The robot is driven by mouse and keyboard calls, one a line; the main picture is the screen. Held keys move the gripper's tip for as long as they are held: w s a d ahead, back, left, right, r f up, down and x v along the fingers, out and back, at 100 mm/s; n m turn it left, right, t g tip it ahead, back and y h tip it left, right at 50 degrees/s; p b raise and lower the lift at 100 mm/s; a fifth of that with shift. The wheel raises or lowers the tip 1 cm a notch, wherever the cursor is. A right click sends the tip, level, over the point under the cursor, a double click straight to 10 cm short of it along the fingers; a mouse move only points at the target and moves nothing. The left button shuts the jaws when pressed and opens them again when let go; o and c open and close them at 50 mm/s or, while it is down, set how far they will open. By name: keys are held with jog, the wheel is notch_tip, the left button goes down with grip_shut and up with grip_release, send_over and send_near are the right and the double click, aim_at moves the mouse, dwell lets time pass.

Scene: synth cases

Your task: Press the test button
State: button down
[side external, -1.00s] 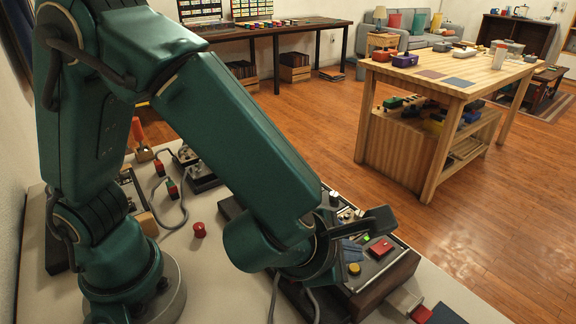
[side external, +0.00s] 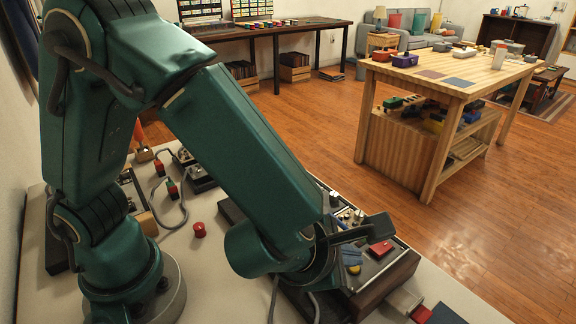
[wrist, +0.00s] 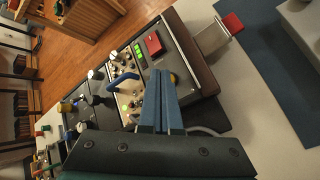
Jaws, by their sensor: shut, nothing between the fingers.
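My gripper (wrist: 160,74) is shut and empty, its two blue fingers pressed side by side. In the side view its blue fingertips (side external: 352,257) are just above a round yellow button (side external: 354,270) on the control panel. In the wrist view the yellow button (wrist: 174,79) shows beside the fingertips, partly hidden. I cannot tell whether they touch it. A square red button (wrist: 154,44) is on the same panel, beyond the fingertips; it also shows in the side view (side external: 381,248). No label is legible, so I cannot tell which is the test button.
The panel carries knobs, lit green lamps (wrist: 138,52) and a blue handle (wrist: 114,75) near the fingers. A loose red knob (side external: 199,230) stands on the bench. A grey block with a red end (wrist: 218,35) lies beyond the panel. Cables run along the near side.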

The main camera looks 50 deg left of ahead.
jog(key=shift+f, duration=0.4)
dwell(0.3)
jog(key=shift+r, duration=0.85)
jog(key=shift+r, duration=2.5)
jog(key=shift+w+a, duration=0.1)
